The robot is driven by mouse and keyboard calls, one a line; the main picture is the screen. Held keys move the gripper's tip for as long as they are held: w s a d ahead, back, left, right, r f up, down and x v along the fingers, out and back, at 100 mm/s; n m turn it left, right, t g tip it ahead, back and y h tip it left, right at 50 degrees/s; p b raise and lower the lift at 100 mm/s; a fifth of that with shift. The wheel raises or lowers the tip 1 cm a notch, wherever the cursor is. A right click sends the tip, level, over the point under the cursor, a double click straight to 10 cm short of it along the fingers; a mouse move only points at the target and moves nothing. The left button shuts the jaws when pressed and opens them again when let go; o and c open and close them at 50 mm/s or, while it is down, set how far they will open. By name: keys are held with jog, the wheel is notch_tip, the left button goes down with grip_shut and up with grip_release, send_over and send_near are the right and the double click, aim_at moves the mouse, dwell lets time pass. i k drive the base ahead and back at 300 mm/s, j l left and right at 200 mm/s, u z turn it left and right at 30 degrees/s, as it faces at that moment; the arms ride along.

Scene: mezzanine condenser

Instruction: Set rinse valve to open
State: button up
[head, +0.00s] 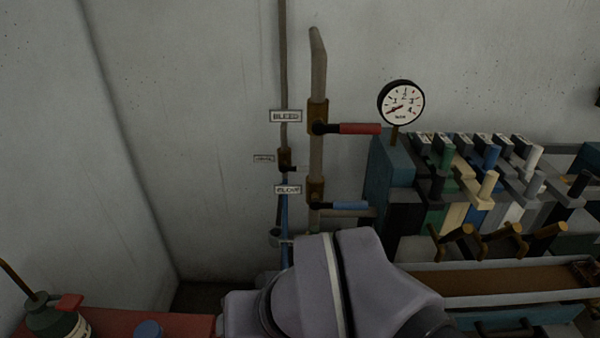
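On the back wall, a small brass valve (285,158) sits on the thin left pipe. A small label (264,158) beside it is too small to read, so I cannot confirm that this is the rinse valve. My gripper cannot be made out.
A red-handled valve (360,129) labelled BLEED and a blue-handled valve (350,206) sit on the thicker pipe, both levers pointing right. A gauge (401,103) and a bank of coloured levers (486,185) stand right. A bottle (55,318) is at lower left.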

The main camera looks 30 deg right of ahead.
aim_at(305, 169)
jog(key=i+l+u, duration=0.1)
jog(key=i+l, duration=0.15)
jog(key=i, duration=0.2)
jog(key=i+l+u, duration=0.1)
jog(key=i+l, duration=0.2)
jog(key=i, duration=0.1)
